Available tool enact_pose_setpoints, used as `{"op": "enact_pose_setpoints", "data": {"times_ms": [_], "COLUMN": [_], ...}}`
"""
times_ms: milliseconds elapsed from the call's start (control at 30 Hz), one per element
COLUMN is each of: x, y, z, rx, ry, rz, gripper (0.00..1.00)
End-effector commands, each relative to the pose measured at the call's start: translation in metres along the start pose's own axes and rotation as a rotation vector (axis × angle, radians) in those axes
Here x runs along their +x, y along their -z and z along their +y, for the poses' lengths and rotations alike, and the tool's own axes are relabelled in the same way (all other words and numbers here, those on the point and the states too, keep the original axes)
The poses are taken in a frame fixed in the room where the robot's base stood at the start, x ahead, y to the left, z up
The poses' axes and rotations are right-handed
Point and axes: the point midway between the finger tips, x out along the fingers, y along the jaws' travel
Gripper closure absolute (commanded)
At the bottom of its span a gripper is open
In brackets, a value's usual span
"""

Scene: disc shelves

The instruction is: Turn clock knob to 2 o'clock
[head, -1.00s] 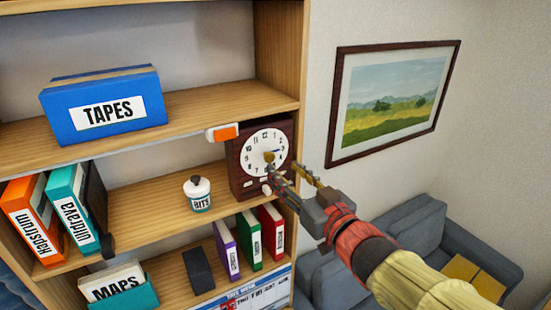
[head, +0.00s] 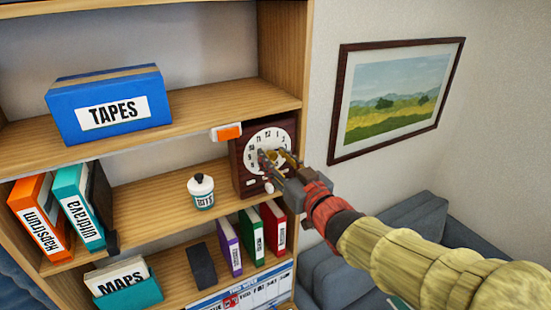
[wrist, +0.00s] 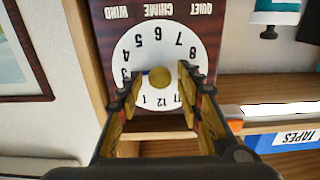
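The brown clock (head: 237,163) with a white numbered dial stands on the middle shelf at its right end. In the wrist view the clock dial (wrist: 158,42) appears upside down, with a round gold knob (wrist: 159,78) at its centre. My gripper (head: 277,157) is in front of the dial in the head view and hides its middle. In the wrist view my gripper (wrist: 157,80) is open, with one finger on each side of the knob and visible gaps. I cannot tell where the knob points; the fingers cover some numerals.
An orange-and-white object (head: 227,132) sits at the shelf edge by the clock's upper left. A blue TAPES box (head: 107,103) is on the shelf above, and several binders stand below. A framed picture hangs right.

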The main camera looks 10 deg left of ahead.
Motion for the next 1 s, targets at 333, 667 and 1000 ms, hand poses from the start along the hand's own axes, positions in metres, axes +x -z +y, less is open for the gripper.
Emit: {"op": "enact_pose_setpoints", "data": {"times_ms": [333,667,1000], "x": [-0.0002,-0.0002,-0.0003], "y": [0.0000,0.0000,-0.0030], "z": [0.0000,0.0000,-0.0003], "rx": [0.000,0.000,-0.072], "ry": [0.000,0.000,0.000], "rz": [0.000,0.000,0.002], "gripper": [0.86,1.00,1.00]}}
